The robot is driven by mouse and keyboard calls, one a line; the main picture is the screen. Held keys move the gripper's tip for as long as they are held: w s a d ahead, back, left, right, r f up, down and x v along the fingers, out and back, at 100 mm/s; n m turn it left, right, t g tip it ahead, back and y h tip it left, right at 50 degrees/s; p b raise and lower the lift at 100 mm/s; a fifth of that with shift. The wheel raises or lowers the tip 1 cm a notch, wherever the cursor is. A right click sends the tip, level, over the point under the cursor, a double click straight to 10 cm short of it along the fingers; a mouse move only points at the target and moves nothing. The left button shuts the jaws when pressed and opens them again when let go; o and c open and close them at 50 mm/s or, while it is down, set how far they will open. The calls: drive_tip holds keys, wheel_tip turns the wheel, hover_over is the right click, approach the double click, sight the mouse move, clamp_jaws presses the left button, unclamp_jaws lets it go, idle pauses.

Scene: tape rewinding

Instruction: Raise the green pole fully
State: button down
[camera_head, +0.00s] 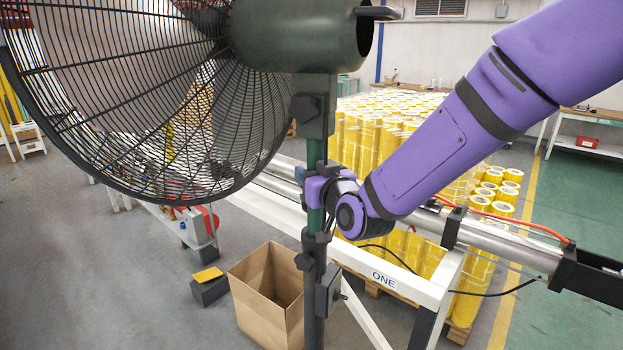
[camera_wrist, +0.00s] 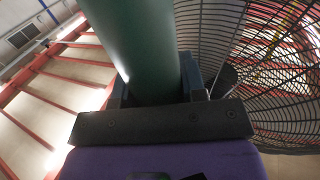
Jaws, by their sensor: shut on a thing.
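The green pole (camera_head: 315,152) stands upright below the fan's dark green motor housing (camera_head: 295,35) in the head view. Its lower part enters a dark sleeve with black clamps and knobs (camera_head: 318,262). A short length of green shows above the sleeve. My gripper (camera_head: 314,190) is around the green pole, between the fan head and the sleeve, and is shut on it. In the wrist view the green pole (camera_wrist: 132,45) fills the space between the dark fingers of my gripper (camera_wrist: 152,92).
The fan cage (camera_head: 140,100) fills the upper left, close to the pole. An open cardboard box (camera_head: 262,300) stands on the floor left of the pole. A white frame with metal rollers (camera_head: 400,285) is behind it. Many yellow rolls (camera_head: 375,140) stand farther back.

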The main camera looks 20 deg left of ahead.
wheel_tip(320, 180, up, 11)
drive_tip(key=shift+r, duration=0.1)
drive_tip(key=c, duration=0.7)
unclamp_jaws()
drive_tip(key=shift+d, duration=0.1)
drive_tip(key=v, duration=1)
drive_tip(key=shift+s+d, duration=0.2)
drive_tip(key=shift+s, duration=0.1)
